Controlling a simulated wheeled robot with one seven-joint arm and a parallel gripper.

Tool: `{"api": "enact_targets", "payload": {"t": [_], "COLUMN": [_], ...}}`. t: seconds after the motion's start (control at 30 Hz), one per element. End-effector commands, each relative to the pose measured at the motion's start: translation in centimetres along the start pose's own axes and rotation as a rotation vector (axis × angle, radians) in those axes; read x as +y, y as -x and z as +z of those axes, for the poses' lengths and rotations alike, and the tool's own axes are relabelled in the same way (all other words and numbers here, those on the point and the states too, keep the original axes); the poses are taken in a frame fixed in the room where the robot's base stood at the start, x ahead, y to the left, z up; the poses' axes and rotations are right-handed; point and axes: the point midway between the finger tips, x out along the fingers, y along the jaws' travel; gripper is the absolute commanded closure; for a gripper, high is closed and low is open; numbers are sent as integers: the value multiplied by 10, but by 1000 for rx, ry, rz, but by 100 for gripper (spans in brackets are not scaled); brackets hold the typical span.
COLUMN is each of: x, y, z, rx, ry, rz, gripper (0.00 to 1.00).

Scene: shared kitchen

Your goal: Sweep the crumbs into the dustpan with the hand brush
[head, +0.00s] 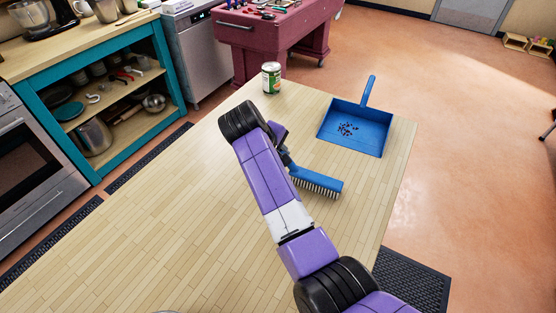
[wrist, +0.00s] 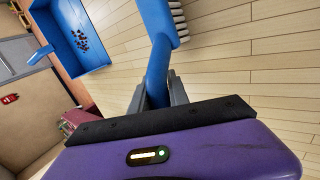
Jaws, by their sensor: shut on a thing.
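A blue hand brush (head: 318,182) with pale bristles is held over the wooden table, bristles facing down toward the top. My gripper (head: 287,158) is shut on its handle; in the wrist view the brush (wrist: 158,35) rises from between my fingers (wrist: 157,92). Whether the bristles touch the table I cannot tell. The blue dustpan (head: 372,139) lies on the table beyond the brush, its handle pointing away. Dark crumbs (head: 347,129) lie in a cluster inside the dustpan, and they also show in the wrist view (wrist: 80,40). I see no crumbs on the bare table.
A teal shelf unit (head: 105,90) and a dark red cart (head: 280,35) stand beyond the table.

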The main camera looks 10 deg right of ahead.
Motion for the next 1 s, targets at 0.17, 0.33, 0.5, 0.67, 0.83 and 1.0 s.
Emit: {"api": "enact_targets", "payload": {"t": [0.17,0.33,0.5,0.67,0.83,1.0], "x": [11,22,33,38,38,40], "y": [-11,-18,-26,-28,-28,-30], "z": [-2,-4,-6,-6,-6,-7], "rx": [-2,-4,-4,-3,-3,-4], "ry": [0,1,1,2,2,2], "rz": [-2,-2,-2,-2,-3,-3], "gripper": [100,100,100,100,100,100]}}
